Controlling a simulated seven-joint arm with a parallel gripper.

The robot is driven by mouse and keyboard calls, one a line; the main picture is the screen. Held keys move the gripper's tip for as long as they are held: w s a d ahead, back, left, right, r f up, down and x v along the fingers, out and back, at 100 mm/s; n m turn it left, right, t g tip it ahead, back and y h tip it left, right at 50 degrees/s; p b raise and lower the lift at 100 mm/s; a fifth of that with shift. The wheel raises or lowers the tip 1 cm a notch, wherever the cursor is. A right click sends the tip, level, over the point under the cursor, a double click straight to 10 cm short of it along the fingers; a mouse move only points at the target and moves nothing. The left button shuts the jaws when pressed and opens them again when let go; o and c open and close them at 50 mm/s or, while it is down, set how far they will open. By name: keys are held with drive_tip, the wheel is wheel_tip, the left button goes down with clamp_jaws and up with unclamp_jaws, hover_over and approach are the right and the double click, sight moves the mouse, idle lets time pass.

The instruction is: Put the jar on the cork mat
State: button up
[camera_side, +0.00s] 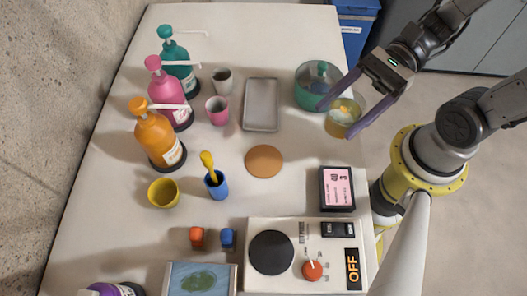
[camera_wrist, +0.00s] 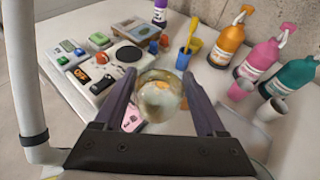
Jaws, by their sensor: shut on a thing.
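The jar (camera_side: 343,117) is round, clear and yellowish, with an orange and pale inside. It is between the purple fingers of my gripper (camera_side: 339,121), near the table's right edge in the side view. The wrist view shows the jar (camera_wrist: 159,96) between the two fingertips, and my gripper (camera_wrist: 160,108) is shut on it. I cannot tell whether the jar touches the table. The cork mat (camera_side: 264,161) is a flat brown disc lying bare on the table, left of and nearer than the jar in the side view.
A grey tray (camera_side: 261,105) lies beyond the mat. A blue cup (camera_side: 217,187) with a yellow brush, a pink-labelled box (camera_side: 338,188) and a control panel (camera_side: 292,280) surround the mat's near side.

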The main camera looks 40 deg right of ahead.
drive_tip(key=w+a+f, duration=0.9)
drive_tip(key=shift+w+a+f, duration=0.1)
drive_tip(key=shift+a+f, duration=0.2)
drive_tip(key=shift+f, duration=1.55)
drive_tip(key=shift+f, duration=0.15)
drive_tip(key=o, duration=1.6)
